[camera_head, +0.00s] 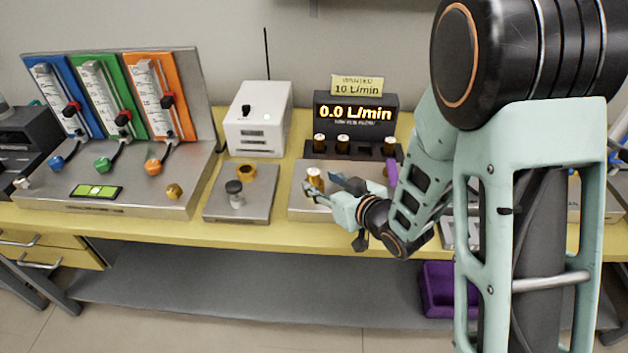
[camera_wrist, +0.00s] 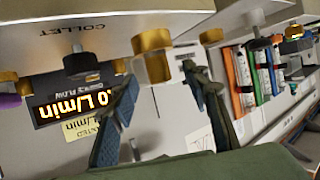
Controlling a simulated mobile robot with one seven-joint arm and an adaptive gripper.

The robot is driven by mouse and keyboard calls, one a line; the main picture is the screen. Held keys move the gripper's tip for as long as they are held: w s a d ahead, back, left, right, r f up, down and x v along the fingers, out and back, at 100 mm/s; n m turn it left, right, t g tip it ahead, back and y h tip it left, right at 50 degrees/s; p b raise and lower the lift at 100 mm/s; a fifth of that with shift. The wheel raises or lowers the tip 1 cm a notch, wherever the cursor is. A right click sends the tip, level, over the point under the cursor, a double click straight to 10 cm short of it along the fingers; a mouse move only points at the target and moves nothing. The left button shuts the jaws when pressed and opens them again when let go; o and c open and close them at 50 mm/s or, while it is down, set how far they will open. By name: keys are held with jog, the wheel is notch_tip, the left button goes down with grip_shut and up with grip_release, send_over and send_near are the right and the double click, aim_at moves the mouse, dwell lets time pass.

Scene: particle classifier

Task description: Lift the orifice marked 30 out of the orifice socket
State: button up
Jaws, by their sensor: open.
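A small brass orifice (camera_head: 314,178) stands upright in the socket at the left end of the middle grey plate (camera_head: 298,199). No number can be read on it. In the wrist view this brass orifice (camera_wrist: 152,56) shows just ahead of the fingertips, roughly between them. My gripper (camera_head: 326,186) reaches in from the right with its fingers apart, close to the orifice. In the wrist view my gripper (camera_wrist: 160,80) is open with nothing held; whether a finger touches the brass cannot be told.
A purple piece (camera_head: 391,172) stands right of my gripper. A grey plate with a black knob (camera_head: 234,187) and a white box (camera_head: 258,120) are left.

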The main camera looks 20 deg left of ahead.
aim_at(317, 179)
jog(key=shift+x, duration=2.7)
jog(key=shift+w+d, duration=0.1)
grip_shut()
